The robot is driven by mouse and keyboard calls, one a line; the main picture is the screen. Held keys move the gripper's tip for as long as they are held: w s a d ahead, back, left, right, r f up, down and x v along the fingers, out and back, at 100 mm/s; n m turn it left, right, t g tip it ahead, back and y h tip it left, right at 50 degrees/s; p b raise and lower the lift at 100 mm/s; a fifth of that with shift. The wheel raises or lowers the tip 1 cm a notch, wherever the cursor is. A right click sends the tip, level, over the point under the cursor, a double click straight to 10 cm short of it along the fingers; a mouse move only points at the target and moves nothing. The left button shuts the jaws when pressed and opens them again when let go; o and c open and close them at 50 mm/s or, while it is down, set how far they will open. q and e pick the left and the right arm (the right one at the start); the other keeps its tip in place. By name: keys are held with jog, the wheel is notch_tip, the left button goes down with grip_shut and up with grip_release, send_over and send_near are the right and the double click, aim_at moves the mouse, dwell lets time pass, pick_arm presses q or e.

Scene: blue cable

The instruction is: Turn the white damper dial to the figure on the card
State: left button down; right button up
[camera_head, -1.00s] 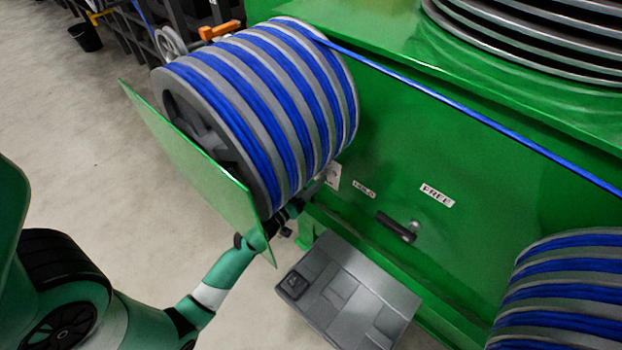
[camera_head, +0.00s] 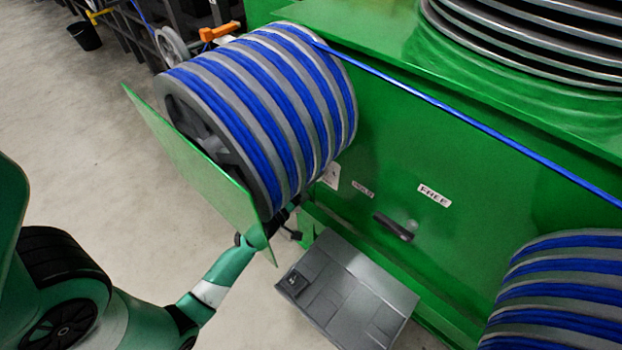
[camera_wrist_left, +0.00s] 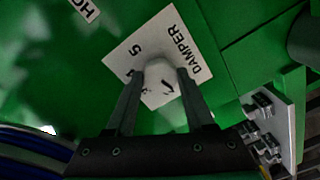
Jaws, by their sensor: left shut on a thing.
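In the left wrist view, the white damper dial (camera_wrist_left: 159,71) sits on a white card (camera_wrist_left: 120,62) fixed to the green panel. The card reads "DAMPER" and carries a figure 5. A dark mark shows on the dial. My left gripper (camera_wrist_left: 160,76) is shut on the dial, one finger on each side. In the head view, my left arm reaches under the striped reel. The reel hides the dial there, and only part of the card (camera_head: 331,176) shows beside it. My right gripper is not in view.
The blue-and-grey cable reel (camera_head: 265,105) and a green side plate (camera_head: 195,165) stand close over my left arm. A black handle (camera_head: 393,227) sits below the "FREE" label (camera_head: 434,195). A grey tray (camera_head: 350,290) lies below. A second reel (camera_head: 560,295) is at right.

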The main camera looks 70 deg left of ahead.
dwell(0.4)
pick_arm(q)
jog(key=shift+c, duration=1.3)
grip_release()
jog(key=b+v, duration=0.3)
jog(key=v, duration=0.8)
jog(key=shift+s, duration=0.3)
jog(key=shift+d+r, duration=0.1)
